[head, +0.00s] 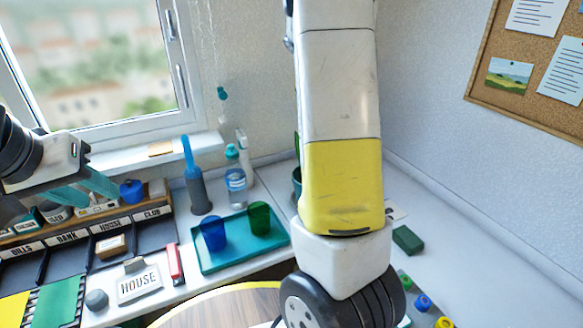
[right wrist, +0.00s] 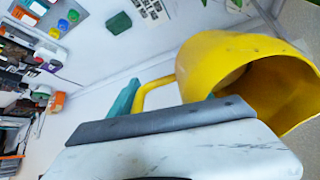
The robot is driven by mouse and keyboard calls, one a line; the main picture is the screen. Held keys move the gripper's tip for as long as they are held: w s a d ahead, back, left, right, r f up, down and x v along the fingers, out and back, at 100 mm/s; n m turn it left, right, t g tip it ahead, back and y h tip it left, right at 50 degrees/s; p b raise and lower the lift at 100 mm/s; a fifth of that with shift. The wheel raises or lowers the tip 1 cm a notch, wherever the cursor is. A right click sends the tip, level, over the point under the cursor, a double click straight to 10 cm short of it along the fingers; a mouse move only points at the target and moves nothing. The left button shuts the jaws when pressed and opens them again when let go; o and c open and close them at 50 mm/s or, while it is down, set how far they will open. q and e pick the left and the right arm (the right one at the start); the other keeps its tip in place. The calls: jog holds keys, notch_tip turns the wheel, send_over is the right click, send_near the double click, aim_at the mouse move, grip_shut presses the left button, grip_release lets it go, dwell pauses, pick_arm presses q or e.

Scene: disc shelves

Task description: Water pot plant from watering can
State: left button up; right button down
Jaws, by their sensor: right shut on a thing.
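The yellow watering can (right wrist: 240,62) shows in the right wrist view, its wide open mouth facing the lower right. My right gripper (right wrist: 134,95) is shut on its handle (right wrist: 155,88); only one teal finger shows clearly. In the head view my right arm hides the can and the right gripper. A dark green pot (head: 297,182) with a bit of green above it, perhaps the plant, peeks out left of my right arm and is mostly hidden. My left gripper (head: 92,190) is empty, its teal fingers apart, above the labelled sorter at the left.
A teal tray (head: 215,262) holds a blue cup (head: 213,234) and a green cup (head: 259,218). A water bottle (head: 235,180) and a grey holder (head: 199,192) stand behind. A green block (head: 407,239) lies on the right counter, which is largely clear farther right.

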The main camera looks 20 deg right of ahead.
jog(key=d+f+t+y, duration=0.1)
jog(key=d+f+y, duration=0.2)
jog(key=f+y, duration=0.3)
jog(key=shift+d+t+y, duration=0.3)
jog(key=shift+y, duration=0.5)
dwell(2.5)
